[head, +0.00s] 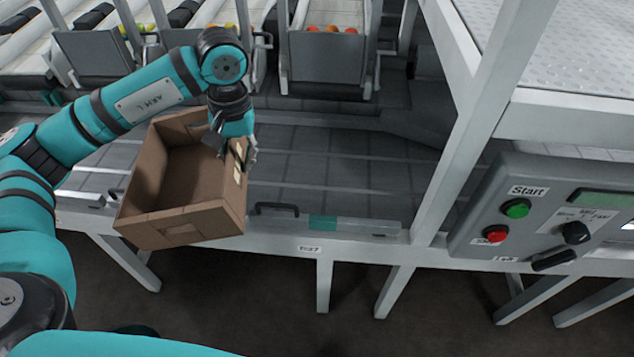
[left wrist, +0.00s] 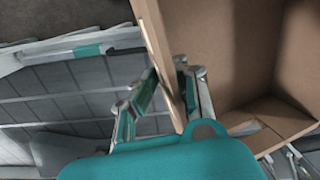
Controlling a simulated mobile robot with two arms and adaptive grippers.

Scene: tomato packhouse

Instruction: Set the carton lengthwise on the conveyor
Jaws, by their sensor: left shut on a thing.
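The carton (head: 183,217) is an open, empty brown cardboard box with a small pale label on its right wall. In the head view it is tilted, and its near part covers the front edge of the grey conveyor (head: 305,175). My left gripper (head: 240,158) is shut on the carton's right wall. In the left wrist view the fingers of my left gripper (left wrist: 160,100) stand on both sides of the carton wall, and the carton's inside (left wrist: 225,50) shows at right. I cannot tell whether the carton's underside touches the conveyor. My right gripper is not in view.
The conveyor is bare to the right of the carton. Chutes with red tomatoes (head: 330,60) stand behind it. A white upright post (head: 478,130) and a control box (head: 550,215) with green and red buttons stand at right. A black handle (head: 273,208) sits on the front edge.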

